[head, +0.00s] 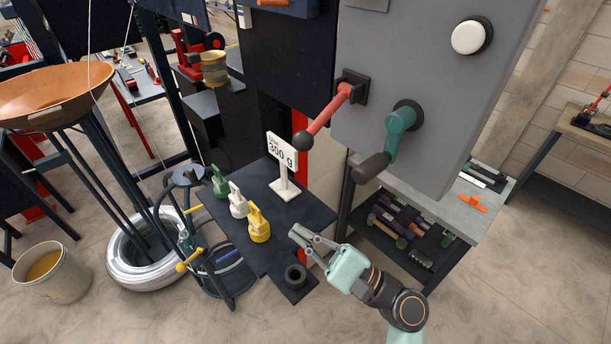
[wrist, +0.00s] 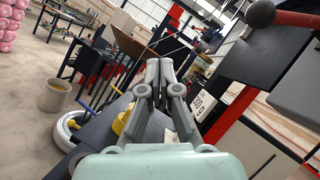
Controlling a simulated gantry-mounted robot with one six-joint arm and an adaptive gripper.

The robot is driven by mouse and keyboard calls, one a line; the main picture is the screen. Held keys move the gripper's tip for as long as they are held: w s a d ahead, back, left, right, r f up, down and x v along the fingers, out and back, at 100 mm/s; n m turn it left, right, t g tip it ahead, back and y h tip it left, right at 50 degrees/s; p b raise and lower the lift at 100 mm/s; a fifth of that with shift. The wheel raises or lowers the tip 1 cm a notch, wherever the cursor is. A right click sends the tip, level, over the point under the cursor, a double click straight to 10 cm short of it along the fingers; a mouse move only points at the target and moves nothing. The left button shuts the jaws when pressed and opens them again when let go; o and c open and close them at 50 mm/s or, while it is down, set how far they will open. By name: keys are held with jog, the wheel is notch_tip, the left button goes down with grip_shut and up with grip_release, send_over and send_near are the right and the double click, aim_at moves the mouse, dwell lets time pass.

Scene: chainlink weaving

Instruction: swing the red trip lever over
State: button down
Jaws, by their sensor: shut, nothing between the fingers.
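The red trip lever (head: 327,112) sticks out from a dark mount on the grey cabinet in the head view. It slants down and left and ends in a black ball knob (head: 303,141). In the wrist view the knob (wrist: 261,13) and part of the red shaft (wrist: 297,18) show at the upper right. My gripper (head: 294,234) is shut and empty, below the lever and apart from it, beside the small dark shelf. In the wrist view my gripper (wrist: 159,66) points away with its fingers together.
A teal crank with a dark handle (head: 372,167) hangs right of the lever, below a white button (head: 468,37). Green, white and yellow weights (head: 259,225) and a "300 g" sign (head: 282,151) stand on the dark shelf. A copper pan (head: 52,92) is at left.

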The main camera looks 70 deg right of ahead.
jog(key=s+d+m+h, duration=0.6)
jog(key=s+m, duration=0.2)
jog(key=w+d+r+p, duration=0.2)
jog(key=w+r+p, duration=0.3)
jog(key=w+r, duration=0.4)
jog(key=shift+d+r+t, duration=0.2)
jog(key=shift+r+t, duration=0.2)
jog(key=shift+r, duration=0.15)
